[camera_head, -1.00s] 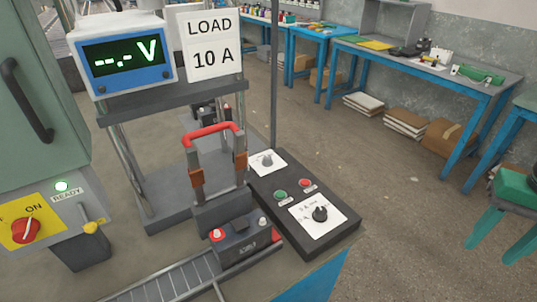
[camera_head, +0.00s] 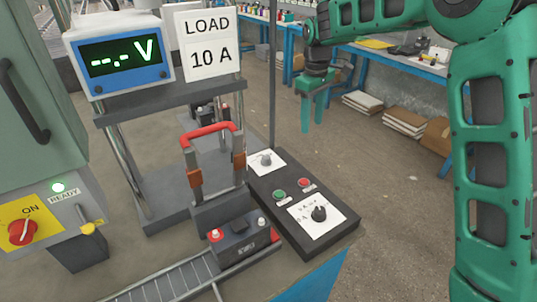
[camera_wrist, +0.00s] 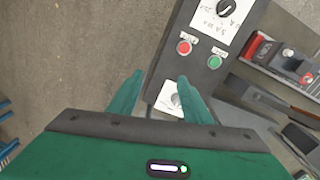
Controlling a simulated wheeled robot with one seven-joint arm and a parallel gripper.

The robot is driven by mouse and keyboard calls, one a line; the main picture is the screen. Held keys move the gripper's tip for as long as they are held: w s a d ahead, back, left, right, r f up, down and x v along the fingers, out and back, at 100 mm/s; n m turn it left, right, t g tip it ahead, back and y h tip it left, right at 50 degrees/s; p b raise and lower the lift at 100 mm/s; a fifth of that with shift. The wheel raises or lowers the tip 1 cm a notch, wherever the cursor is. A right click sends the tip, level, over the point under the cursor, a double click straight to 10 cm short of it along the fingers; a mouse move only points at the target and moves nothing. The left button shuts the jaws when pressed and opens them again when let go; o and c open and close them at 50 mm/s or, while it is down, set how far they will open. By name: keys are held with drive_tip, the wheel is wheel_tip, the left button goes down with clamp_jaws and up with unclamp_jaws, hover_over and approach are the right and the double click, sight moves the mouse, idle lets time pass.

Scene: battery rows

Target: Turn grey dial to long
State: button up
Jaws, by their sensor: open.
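The grey dial (camera_head: 265,159) sits on a white plate at the far end of the dark control box (camera_head: 290,238). In the wrist view the grey dial (camera_wrist: 176,99) is partly hidden behind my right fingertip; its setting cannot be read. My gripper (camera_head: 314,112) is open and empty, in the air above and to the right of the box. In the wrist view my gripper (camera_wrist: 160,82) has its fingers spread, with the dial's plate beyond the right finger. A black dial (camera_head: 319,214) is on a second white plate at the near end.
A green button (camera_head: 279,195) and a red button (camera_head: 304,183) lie between the dials. A battery (camera_head: 243,240) and a red-handled clamp frame (camera_head: 212,160) stand left of the box. A thin post (camera_head: 273,80) rises behind the box.

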sight(267, 156)
drive_tip(key=w+a+f+n, duration=0.2)
drive_tip(key=a+f, duration=0.1)
drive_tip(key=a, duration=0.4)
drive_tip(key=w+a+f+n, duration=0.1)
drive_tip(key=a+f+n, duration=0.1)
drive_tip(key=a, duration=0.5)
drive_tip(key=f, duration=1.1)
drive_tip(key=shift+w, duration=0.25)
drive_tip(key=c, duration=1.1)
drive_tip(key=shift+o, duration=0.2)
